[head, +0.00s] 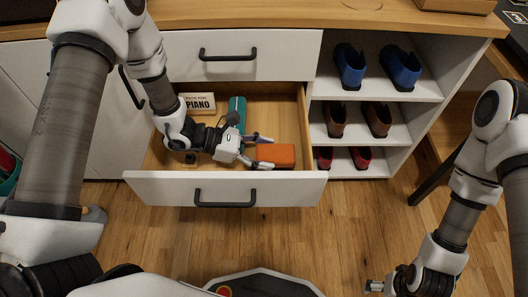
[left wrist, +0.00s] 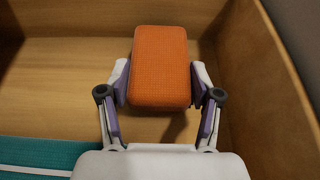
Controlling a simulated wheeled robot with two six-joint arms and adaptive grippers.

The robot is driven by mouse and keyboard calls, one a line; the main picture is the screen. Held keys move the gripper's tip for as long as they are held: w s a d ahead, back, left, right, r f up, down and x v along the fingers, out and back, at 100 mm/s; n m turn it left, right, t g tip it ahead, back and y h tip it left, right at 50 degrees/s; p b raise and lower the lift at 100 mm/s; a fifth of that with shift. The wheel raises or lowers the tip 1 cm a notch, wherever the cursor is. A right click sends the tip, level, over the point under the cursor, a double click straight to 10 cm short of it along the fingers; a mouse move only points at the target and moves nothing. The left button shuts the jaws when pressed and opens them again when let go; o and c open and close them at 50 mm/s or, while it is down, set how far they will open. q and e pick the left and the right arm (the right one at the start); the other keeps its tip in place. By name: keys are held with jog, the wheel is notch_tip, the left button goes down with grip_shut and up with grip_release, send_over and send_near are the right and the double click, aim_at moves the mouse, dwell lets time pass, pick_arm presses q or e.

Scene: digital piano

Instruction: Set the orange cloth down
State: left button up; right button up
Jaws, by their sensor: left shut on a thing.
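The orange cloth (head: 276,156) looks like a folded, textured block. My left gripper (head: 262,150) reaches into the open drawer from the left and is shut on it. In the left wrist view the cloth (left wrist: 159,68) sits between the two fingers of my left gripper (left wrist: 160,92), over the drawer's wooden floor. Whether its underside touches the floor I cannot tell. My right arm is at the right of the head view; its gripper (head: 376,287) is only partly visible near the bottom edge, and its fingers are not clear.
The open drawer (head: 160,188) also holds a teal item (head: 237,108) and a sign reading PIANO (head: 197,103). The cloth is near the drawer's right wall (left wrist: 262,85). Shelves with several shoes (head: 405,68) stand to the right. Bare drawer floor lies around the cloth.

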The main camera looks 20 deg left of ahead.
pick_arm(q)
jog(key=shift+s+f+b, duration=0.1)
jog(key=shift+f+b, duration=0.4)
jog(key=shift+f, duration=0.1)
jog(key=o, duration=1)
jog(key=shift+s+f, duration=0.1)
jog(key=shift+o, duration=0.2)
jog(key=shift+r, duration=0.2)
jog(key=shift+r+p, duration=0.6)
jog(key=shift+p, duration=0.2)
jog(key=p+v, duration=0.1)
jog(key=v, duration=0.4)
jog(key=p+v, duration=0.2)
jog(key=v, duration=0.4)
jog(key=shift+w+r+p, duration=0.1)
jog(key=shift+w+p, duration=0.15)
jog(key=shift+p, duration=0.05)
jog(key=shift+s+a, duration=0.15)
jog(key=shift+a, duration=0.3)
